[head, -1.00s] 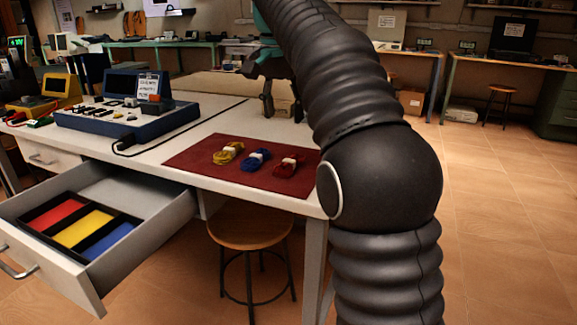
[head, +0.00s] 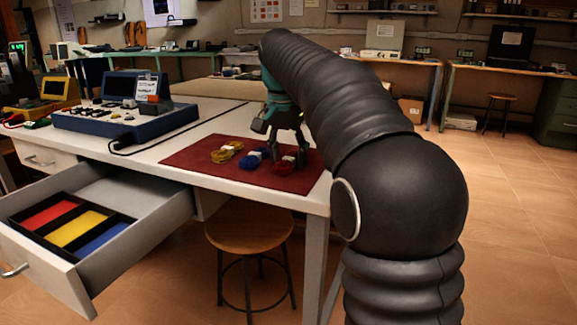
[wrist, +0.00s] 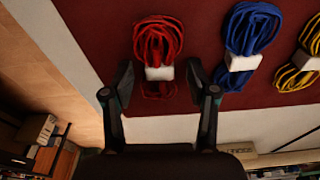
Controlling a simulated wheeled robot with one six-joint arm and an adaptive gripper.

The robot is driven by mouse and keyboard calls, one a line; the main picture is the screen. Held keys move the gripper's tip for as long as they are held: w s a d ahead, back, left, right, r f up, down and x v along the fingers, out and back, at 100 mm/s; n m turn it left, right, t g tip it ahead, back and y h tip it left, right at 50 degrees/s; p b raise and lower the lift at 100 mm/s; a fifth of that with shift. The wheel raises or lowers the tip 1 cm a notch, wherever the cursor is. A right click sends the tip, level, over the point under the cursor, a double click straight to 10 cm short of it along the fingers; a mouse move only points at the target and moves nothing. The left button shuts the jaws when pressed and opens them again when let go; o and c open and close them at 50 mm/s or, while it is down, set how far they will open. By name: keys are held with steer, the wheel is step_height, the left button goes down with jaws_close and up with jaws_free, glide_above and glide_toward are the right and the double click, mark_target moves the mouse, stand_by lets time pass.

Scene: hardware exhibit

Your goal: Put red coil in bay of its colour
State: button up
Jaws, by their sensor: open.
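The red coil (head: 285,165) lies on the dark red mat (head: 203,177), bound by a white band. In the wrist view the red coil (wrist: 158,42) lies just beyond my open fingertips, roughly centred between them. My gripper (head: 287,154) is above the right part of the mat in the head view; its fingers (wrist: 160,80) are apart and empty, and partly cover the coil in the head view. The open drawer at lower left holds a divided tray with a red bay (head: 49,215), a yellow bay (head: 77,229) and a blue bay (head: 102,238).
The blue coil (head: 254,158) lies just left of the red one, with the yellow coil (head: 227,152) further left. A blue bench instrument (head: 126,117) stands behind the drawer. A round wooden stool (head: 248,229) stands under the table's edge.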

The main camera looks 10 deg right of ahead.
mark_target(290, 156)
jaws_close()
steer(key=shift+r, duration=0.1)
stand_by(0.3)
step_height(290, 156, up, 4)
steer(key=shift+r+p, duration=0.25)
steer(key=shift+p, duration=0.6)
steer(key=s+d+r, duration=0.6)
steer(key=d, duration=0.4)
steer(key=shift+r+p, duration=0.15)
steer(key=shift+p, duration=0.25)
